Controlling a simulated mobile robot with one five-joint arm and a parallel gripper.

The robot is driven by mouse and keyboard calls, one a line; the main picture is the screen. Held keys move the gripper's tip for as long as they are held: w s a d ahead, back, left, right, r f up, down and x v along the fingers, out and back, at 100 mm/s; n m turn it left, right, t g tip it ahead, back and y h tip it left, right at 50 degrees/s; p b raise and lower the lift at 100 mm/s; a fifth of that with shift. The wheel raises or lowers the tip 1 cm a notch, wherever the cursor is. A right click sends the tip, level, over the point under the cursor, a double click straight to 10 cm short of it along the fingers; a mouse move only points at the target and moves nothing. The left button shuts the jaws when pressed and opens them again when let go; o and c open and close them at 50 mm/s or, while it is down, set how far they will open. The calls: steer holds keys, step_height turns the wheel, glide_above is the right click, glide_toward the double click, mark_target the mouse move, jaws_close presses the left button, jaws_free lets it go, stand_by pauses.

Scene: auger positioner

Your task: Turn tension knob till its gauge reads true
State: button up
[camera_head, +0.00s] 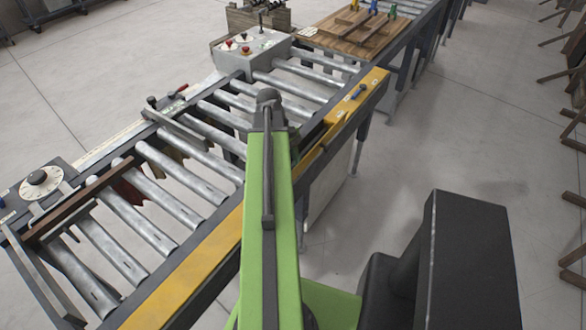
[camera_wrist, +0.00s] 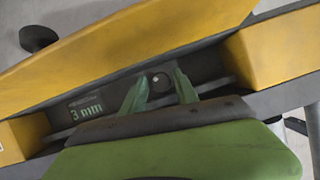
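A white round dial with a dark centre (camera_head: 40,178) sits on a grey plate beside the rollers at the far left of the head view. Its reading is too small to tell, and I cannot tell if it is the tension gauge. In the wrist view, my gripper (camera_wrist: 160,76) has its two green fingers apart, with nothing held between them. A black round knob (camera_wrist: 38,37) stands at upper left. In the head view my arm hides the gripper.
The roller conveyor (camera_head: 165,185) runs diagonally, with a yellow side rail (camera_head: 190,265). A grey control box (camera_head: 250,50) with red buttons stands at its far side. A wooden board (camera_head: 345,38) with tools lies beyond. Floor at right is partly clear.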

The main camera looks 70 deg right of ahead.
jaws_close()
steer(key=shift+n+h, duration=0.3)
steer(key=shift+n, duration=0.4)
steer(key=shift+o, duration=1.8)
jaws_free()
steer(key=p+v, duration=1.6)
steer(key=v, duration=0.1)
steer(key=shift+w, duration=0.15)
